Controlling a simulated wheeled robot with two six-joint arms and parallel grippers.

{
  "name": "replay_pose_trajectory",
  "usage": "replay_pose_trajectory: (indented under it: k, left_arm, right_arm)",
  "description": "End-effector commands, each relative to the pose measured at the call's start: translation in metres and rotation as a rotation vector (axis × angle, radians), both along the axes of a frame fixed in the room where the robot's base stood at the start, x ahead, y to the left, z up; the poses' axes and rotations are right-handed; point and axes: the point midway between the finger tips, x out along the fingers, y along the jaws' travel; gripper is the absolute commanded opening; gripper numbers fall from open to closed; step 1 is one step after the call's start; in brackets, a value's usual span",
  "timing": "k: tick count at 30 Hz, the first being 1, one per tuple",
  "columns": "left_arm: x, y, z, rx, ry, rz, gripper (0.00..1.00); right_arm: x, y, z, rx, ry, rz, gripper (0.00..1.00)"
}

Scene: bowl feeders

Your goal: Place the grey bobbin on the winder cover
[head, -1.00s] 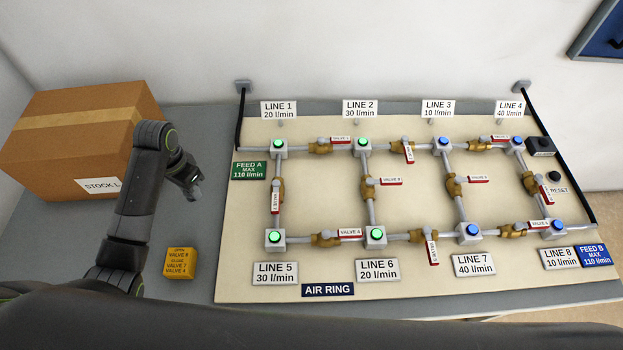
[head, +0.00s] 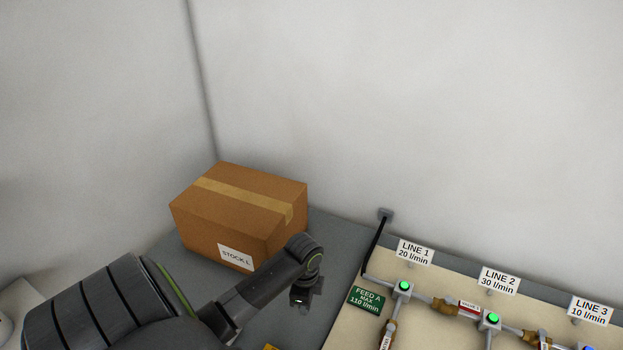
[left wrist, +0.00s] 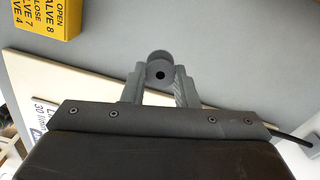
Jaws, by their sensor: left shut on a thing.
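The grey bobbin (left wrist: 160,70) shows in the left wrist view as a small round grey piece with a dark hole in its face. My left gripper (left wrist: 160,84) is shut on it, with one finger on each side. In the head view my left gripper (head: 302,296) hangs over the grey table between the carton and the board, too small and dark there to make out the bobbin. The winder cover is not seen in any view. My right gripper is not in view.
A closed carton (head: 235,222) labelled STOCK L stands on the grey table (head: 320,225) against the wall. A cream board with pipes, valves and green lamps (head: 404,286) fills the lower right. A yellow block (left wrist: 48,16) lies near my left gripper.

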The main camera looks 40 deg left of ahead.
Motion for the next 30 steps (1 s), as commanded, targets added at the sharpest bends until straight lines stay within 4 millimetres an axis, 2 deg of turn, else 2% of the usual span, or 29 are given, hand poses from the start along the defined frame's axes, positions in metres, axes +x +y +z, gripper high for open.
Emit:
replay_pose_trajectory:
  k: [14,27,28,30]
  left_arm:
    - [-0.001,0.000,-0.052,0.001,0.003,0.000,0.02]
    - [0.000,0.000,-0.059,0.002,0.000,0.000,0.02]
    - [0.000,0.000,-0.058,0.002,0.000,0.000,0.30]
    - [0.000,0.000,-0.058,0.001,0.000,0.000,0.39]
  right_arm:
    - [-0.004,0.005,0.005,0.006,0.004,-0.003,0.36]
    - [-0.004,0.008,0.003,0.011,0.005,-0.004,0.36]
    - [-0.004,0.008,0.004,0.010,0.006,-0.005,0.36]
    - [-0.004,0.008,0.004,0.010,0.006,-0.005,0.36]
